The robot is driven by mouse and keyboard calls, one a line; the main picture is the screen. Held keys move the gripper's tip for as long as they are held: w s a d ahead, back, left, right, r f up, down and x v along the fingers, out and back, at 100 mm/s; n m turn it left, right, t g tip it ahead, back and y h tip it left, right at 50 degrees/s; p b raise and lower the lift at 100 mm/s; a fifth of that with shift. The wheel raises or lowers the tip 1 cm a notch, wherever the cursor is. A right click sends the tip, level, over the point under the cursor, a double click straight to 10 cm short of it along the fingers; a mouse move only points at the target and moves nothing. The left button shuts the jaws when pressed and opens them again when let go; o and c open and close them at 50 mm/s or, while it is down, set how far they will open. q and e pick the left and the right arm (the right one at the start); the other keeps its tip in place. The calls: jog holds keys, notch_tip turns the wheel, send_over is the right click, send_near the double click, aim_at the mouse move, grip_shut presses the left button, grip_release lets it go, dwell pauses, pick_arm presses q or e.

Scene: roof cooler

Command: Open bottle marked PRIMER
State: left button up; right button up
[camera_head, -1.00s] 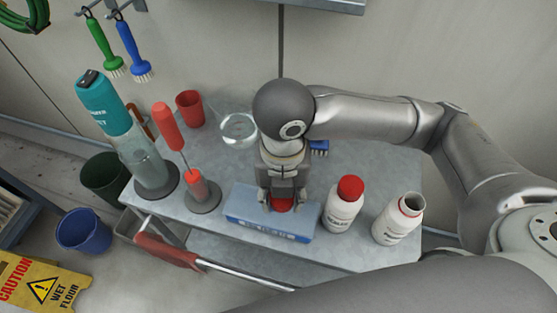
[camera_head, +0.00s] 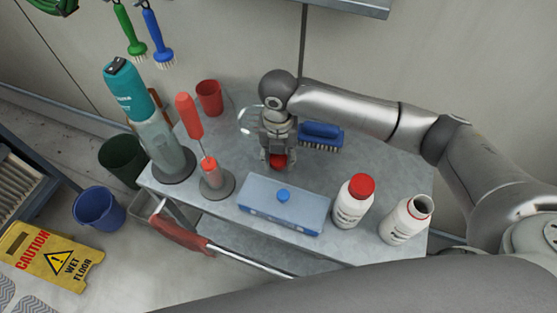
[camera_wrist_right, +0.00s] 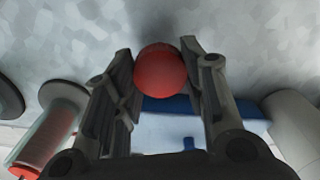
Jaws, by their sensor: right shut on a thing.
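My right gripper (camera_head: 278,155) is shut on a red cap (camera_head: 278,162), over the table behind the blue box. The right wrist view shows the red cap (camera_wrist_right: 160,72) between the two fingers. Two white bottles stand at the table's right side. The far right bottle (camera_head: 402,226) has an open mouth with no cap. The other bottle (camera_head: 348,212) has a red cap on. Their labels are too small to read, so I cannot tell which is PRIMER. My left gripper is not in view.
The blue box (camera_head: 265,203) lies at the table's front. A blue brush (camera_head: 320,133) lies just right of my gripper.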

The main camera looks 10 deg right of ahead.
aim_at(278, 158)
notch_tip(278, 158, down, 2)
jog(key=shift+f+p, duration=0.2)
jog(key=shift+p, duration=0.3)
jog(key=shift+f, duration=0.5)
jog(key=o, duration=1.1)
jog(key=shift+w+f, duration=0.1)
jog(key=shift+o, duration=0.2)
notch_tip(278, 158, up, 12)
jog(key=shift+f+b, duration=0.2)
jog(key=shift+b, duration=0.8)
jog(key=shift+r, duration=0.35)
